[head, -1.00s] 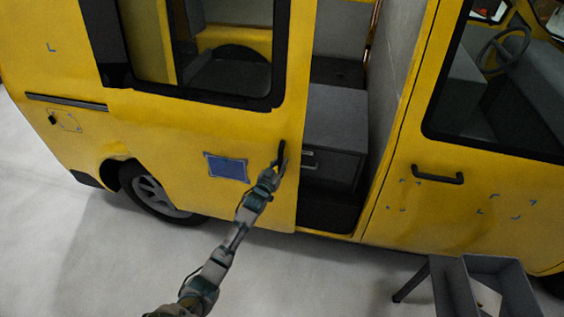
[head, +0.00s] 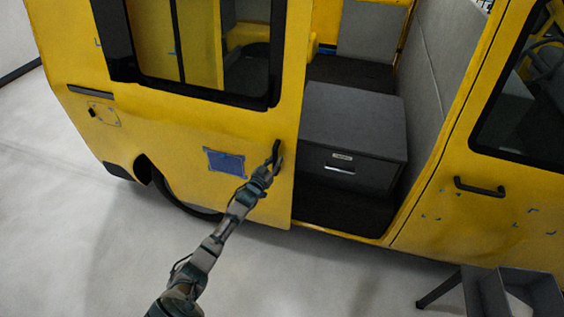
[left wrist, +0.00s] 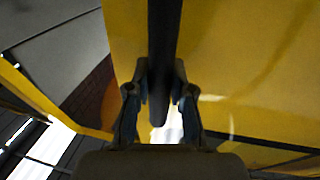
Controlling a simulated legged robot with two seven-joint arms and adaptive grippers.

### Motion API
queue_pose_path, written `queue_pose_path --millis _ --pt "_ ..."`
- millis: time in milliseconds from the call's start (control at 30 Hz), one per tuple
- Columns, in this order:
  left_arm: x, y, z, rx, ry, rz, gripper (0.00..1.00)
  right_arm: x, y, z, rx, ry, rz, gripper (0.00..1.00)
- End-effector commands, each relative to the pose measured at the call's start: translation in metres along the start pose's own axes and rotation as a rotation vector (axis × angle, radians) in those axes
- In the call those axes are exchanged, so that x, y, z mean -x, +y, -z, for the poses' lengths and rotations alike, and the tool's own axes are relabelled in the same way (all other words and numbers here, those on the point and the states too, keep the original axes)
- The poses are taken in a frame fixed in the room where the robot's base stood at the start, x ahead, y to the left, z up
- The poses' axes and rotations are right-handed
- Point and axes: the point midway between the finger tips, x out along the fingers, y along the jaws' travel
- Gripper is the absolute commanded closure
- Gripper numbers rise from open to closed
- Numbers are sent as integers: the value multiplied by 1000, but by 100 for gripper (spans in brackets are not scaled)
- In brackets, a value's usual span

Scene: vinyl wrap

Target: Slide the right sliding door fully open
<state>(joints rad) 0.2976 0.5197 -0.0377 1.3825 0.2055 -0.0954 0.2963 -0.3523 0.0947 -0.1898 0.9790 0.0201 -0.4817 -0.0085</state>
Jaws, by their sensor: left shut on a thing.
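The yellow sliding door (head: 180,130) of the van is partly open, with a wide doorway to its right in the head view. Its black handle (head: 276,153) is upright near the door's right edge. My left gripper (head: 265,172) is at that handle. In the left wrist view the two fingers of my left gripper (left wrist: 160,85) are on either side of the dark handle bar (left wrist: 162,50), closed on it. The yellow door panel (left wrist: 235,60) lies behind the bar. My right gripper is not in view.
A grey drawer cabinet (head: 352,130) stands inside the doorway. The front door with a black handle (head: 480,187) is to the right. A grey tray on a stand (head: 510,292) is at the lower right. The floor (head: 330,275) beside the van is clear.

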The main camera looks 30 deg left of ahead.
Motion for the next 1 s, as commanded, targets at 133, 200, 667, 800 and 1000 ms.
queue_pose_path --millis 133,200,667,800,1000 --pt "8 -18 1 -2 -1 -7 100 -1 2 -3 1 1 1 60" --pt "12 -31 0 -3 -1 -6 100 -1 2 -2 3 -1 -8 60" --pt "41 -131 -5 8 2 2 100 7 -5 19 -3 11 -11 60" --pt "47 -150 -4 6 1 -1 100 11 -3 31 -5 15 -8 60" --pt "54 -168 -3 3 0 -7 100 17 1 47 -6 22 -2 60"
